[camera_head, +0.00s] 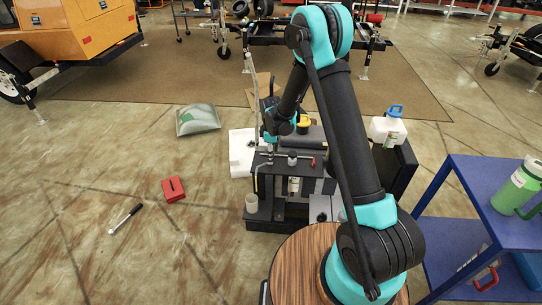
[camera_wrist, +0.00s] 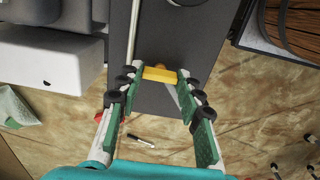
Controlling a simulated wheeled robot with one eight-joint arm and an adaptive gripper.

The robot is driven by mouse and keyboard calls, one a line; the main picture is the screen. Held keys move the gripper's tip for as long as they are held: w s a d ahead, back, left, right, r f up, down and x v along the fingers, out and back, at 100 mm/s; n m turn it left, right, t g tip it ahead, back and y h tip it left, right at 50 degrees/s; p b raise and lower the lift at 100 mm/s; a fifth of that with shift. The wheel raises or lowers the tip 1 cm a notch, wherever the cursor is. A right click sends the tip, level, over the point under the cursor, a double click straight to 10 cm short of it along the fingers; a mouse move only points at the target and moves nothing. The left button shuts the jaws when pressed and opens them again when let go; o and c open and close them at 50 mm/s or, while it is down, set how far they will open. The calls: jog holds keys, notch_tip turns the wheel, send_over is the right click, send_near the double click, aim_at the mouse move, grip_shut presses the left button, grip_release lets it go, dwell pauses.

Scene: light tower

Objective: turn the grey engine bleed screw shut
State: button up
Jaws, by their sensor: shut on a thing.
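My gripper (camera_wrist: 163,74) is shut on a small yellow bar-shaped piece (camera_wrist: 158,74), which spans the gap between the fingertips in the wrist view. The dark engine block (camera_wrist: 178,35) lies just beyond it. In the head view the dark engine assembly (camera_head: 265,224) stands in the middle, and my arm reaches down to its left side, hiding part of it. A small grey-white knob (camera_head: 292,158) shows on its top; I cannot tell whether it is the bleed screw. No grey screw shows clearly at my fingertips.
A thin pale rod (camera_head: 253,85) rises by the engine. A red box (camera_head: 173,189) and a pen-like tool (camera_head: 125,218) lie on the floor at left. A white jug (camera_head: 387,131) stands right of my arm. A blue cart (camera_head: 497,188) holds a green bottle (camera_head: 517,186).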

jog(key=shift+m, duration=0.4)
jog(key=shift+c, duration=0.5)
jog(key=m, duration=0.3)
jog(key=shift+m, duration=0.4)
jog(key=m, duration=0.4)
jog(key=shift+m, duration=0.3)
jog(key=m, duration=0.8)
jog(key=shift+m, duration=0.3)
jog(key=o, duration=1.2)
jog(key=shift+c, duration=0.2)
